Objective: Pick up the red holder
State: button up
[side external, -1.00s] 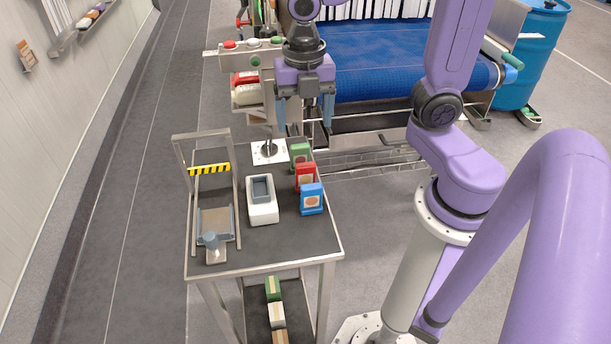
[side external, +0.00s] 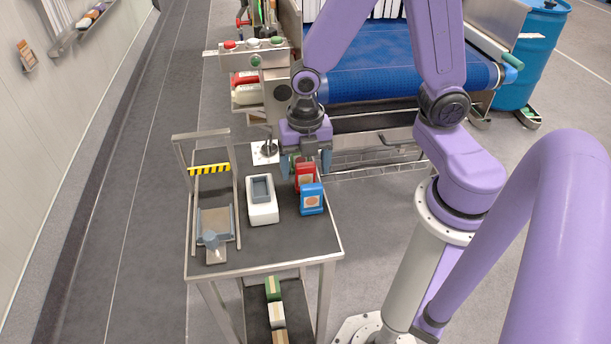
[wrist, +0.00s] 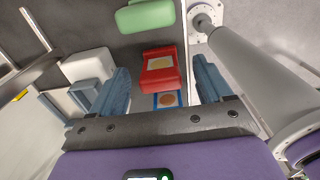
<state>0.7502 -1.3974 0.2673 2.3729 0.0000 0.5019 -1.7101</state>
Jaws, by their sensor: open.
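The red holder (side external: 304,183) stands upright on the dark cart top, with a pale label on its face. It also shows in the wrist view (wrist: 160,75), between the lines of my two fingers. My gripper (side external: 305,174) is open and empty, pointing down over the row of holders. One finger appears on each side of the red holder; I cannot tell the exact height gap. The blue holder (side external: 312,200) stands just in front of it. The green holder (wrist: 145,15) is behind it, mostly hidden by my gripper in the side view.
A metal frame with a yellow-black striped bar (side external: 209,170) is at the cart's left. The blue conveyor (side external: 375,77) lies behind.

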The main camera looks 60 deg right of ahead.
aim_at(305, 172)
jog(key=shift+a+f, duration=0.1)
jog(key=shift+f, duration=1.6)
jog(key=c, duration=1.1)
